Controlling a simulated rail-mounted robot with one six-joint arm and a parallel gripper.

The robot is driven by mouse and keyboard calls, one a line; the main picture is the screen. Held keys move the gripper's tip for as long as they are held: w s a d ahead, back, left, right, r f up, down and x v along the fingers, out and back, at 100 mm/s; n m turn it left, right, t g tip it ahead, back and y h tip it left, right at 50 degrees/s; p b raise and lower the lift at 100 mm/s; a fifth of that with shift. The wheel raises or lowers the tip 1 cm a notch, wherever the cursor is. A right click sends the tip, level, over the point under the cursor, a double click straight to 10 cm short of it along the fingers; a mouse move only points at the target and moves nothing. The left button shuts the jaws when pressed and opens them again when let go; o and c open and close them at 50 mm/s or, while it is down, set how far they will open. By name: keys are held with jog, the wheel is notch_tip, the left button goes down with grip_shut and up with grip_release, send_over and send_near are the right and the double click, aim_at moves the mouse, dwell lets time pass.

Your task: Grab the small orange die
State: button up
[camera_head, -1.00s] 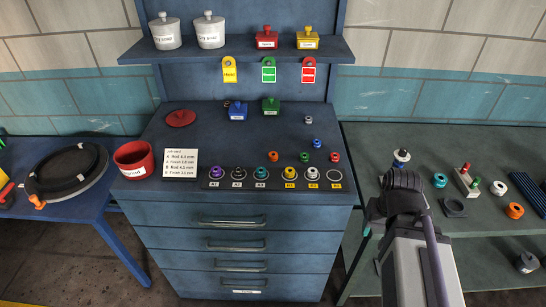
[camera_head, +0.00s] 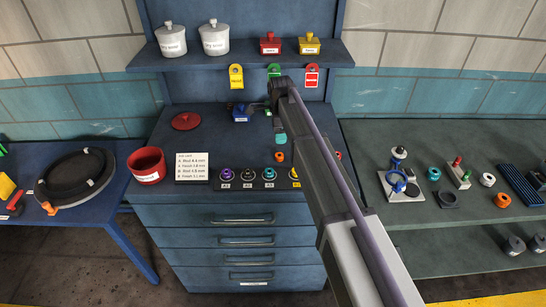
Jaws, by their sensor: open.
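The small orange die (camera_head: 280,156) sits on the blue cabinet top, just behind the row of labelled posts. My arm crosses from the lower right and hides much of the cabinet's right side.
A black strip with labelled posts (camera_head: 248,176) lies in front of the die. A red die (camera_head: 338,155) shows beside my arm. A blue box (camera_head: 240,113) stands behind. A larger orange ring (camera_head: 502,200) lies on the right table. The cabinet top's left middle is clear.

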aim_at(279, 155)
notch_tip(279, 155, down, 11)
jog(key=b, duration=1.1)
jog(key=shift+d+f, duration=0.1)
jog(key=shift+f, duration=0.05)
jog(key=shift+r, duration=0.25)
jog(key=c, duration=1.1)
jog(key=shift+o, duration=0.2)
